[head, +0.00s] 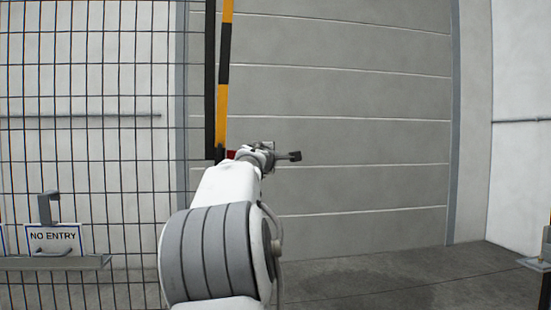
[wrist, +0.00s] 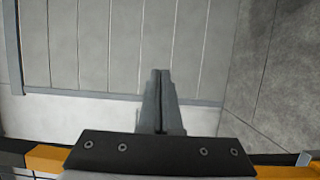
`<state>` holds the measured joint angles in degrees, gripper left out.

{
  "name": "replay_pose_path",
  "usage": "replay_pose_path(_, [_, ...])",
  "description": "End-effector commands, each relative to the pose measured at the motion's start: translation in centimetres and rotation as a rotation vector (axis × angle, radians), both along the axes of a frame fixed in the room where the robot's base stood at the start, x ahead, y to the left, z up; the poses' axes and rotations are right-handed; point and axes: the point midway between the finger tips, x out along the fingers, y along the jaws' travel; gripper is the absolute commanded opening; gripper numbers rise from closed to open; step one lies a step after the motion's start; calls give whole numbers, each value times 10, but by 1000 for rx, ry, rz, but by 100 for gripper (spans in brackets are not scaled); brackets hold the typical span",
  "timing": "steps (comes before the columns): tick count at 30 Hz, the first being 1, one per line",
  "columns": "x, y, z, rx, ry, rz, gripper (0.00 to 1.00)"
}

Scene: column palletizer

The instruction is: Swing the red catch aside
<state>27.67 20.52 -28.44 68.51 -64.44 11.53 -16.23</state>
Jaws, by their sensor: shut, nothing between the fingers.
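The red catch (head: 231,154) shows in the head view as a small red patch at the foot of the black and yellow bar (head: 224,70). My arm and wrist hide most of it, so its angle cannot be told. My gripper (head: 295,156) sits just right of the catch and points rightward in the head view. In the wrist view my gripper (wrist: 160,74) has its fingers together and empty. The yellow and black bar (wrist: 45,155) crosses the bottom of the wrist view behind the gripper mount. I do not make out the catch in the wrist view.
A mesh fence (head: 100,90) stands at the left with a NO ENTRY sign (head: 54,240) and a ledge (head: 60,262). A grey panelled door (head: 350,100) fills the back. The floor (head: 400,275) at the right is mostly clear.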

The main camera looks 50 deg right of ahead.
Motion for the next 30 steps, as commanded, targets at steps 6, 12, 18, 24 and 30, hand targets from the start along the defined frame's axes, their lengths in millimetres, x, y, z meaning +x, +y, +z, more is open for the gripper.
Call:
replay_pose_path(6, [-25, 5, -3, 1, -3, -1, 0])
replay_pose_path(12, [-66, 9, -1, 1, -2, 0, 0])
replay_pose_path(18, [-92, 12, -1, 1, 0, 0, 0])
replay_pose_path(24, [-99, 13, 0, 0, 0, 1, 0])
replay_pose_path(30, [-99, 13, 0, 0, 0, 1, 0])
